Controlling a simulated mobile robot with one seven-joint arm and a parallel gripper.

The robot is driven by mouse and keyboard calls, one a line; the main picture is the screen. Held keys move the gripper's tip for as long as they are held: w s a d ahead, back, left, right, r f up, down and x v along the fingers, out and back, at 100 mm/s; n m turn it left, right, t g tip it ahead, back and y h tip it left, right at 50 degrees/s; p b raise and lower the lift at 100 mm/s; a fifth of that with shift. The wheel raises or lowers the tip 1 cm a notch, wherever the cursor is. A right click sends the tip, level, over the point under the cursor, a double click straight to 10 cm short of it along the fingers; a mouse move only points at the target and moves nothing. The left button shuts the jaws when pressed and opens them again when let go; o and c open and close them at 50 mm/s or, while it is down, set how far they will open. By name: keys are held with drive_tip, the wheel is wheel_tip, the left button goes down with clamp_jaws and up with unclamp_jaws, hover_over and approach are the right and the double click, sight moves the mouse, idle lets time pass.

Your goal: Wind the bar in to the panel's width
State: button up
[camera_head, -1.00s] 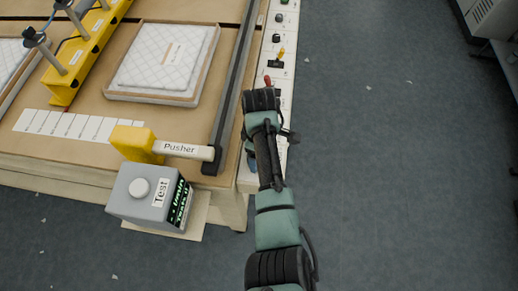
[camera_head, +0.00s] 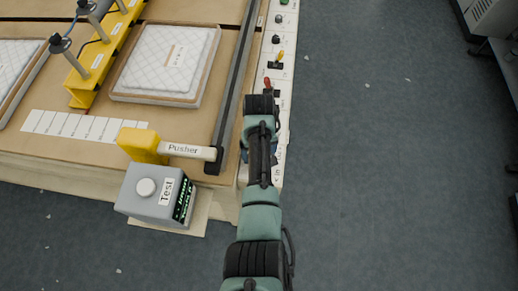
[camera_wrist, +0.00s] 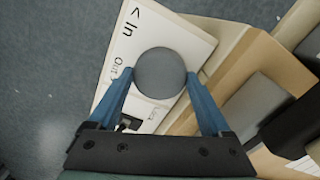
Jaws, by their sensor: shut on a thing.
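In the wrist view, the blue fingers of my gripper (camera_wrist: 158,80) are shut on a round grey knob (camera_wrist: 160,68), one finger on each side. The knob sits on a white control panel marked "In", "Out" and "Lock"; a small dark part (camera_wrist: 130,122) shows by "Lock". In the head view, a yellow bar (camera_head: 102,56) with upright posts crosses the tan table, left of a white quilted panel (camera_head: 168,58) in a wooden frame. A narrow gap lies between bar and panel. My arm hides the gripper and knob in the head view.
A dark rail (camera_head: 236,85) runs along the table's right side, with the white "Pusher" arm (camera_head: 188,151) at its near end. A grey "Test" box (camera_head: 146,200) stands at the front edge. Switches (camera_head: 276,60) line the white strip. Floor to the right is mostly clear.

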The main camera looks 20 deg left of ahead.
drive_tip(key=m+p, duration=0.1)
drive_tip(key=m, duration=0.6)
drive_tip(key=shift+r, duration=0.1)
drive_tip(key=m, duration=0.6)
drive_tip(key=shift+m+p, duration=0.3)
drive_tip(key=shift+m, duration=0.1)
drive_tip(key=m, duration=0.6)
drive_tip(key=shift+w, duration=0.1)
drive_tip(key=m, duration=0.6)
drive_tip(key=shift+p, duration=0.3)
drive_tip(key=shift+m, duration=0.3)
drive_tip(key=o, duration=1.2)
drive_tip(key=shift+c, duration=0.2)
